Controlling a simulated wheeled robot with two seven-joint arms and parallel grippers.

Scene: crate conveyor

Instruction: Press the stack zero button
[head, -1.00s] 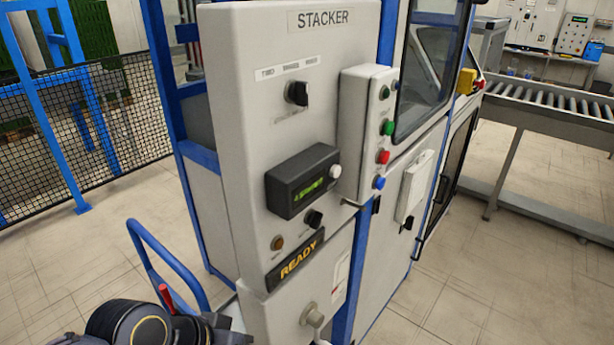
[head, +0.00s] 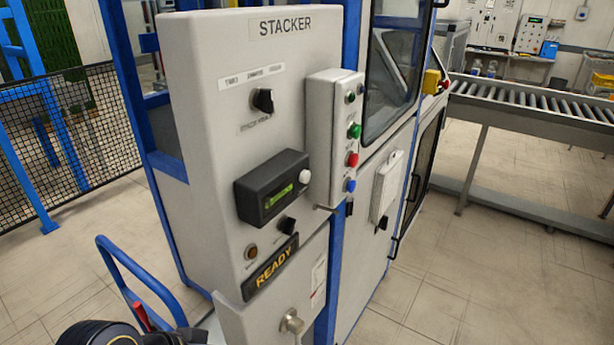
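The grey STACKER control cabinet (head: 215,150) stands in the middle of the head view. Its front carries a black selector knob (head: 263,100), a dark display box (head: 270,188) with a green screen and a white round button (head: 305,176), a second black knob (head: 286,224) and an amber round button (head: 251,252). A narrow button box (head: 322,140) on its right side has green (head: 354,131), red (head: 352,160) and blue (head: 350,185) buttons. The small labels are too blurred to tell which is stack zero. Neither gripper shows; only a dark part of my arm is at the bottom left.
A lit READY sign (head: 270,267) sits below the display. A blue tubular rail (head: 140,275) stands at the cabinet's lower left. A black mesh fence (head: 70,150) is at the left, a roller conveyor (head: 530,105) at the right. The floor at front right is clear.

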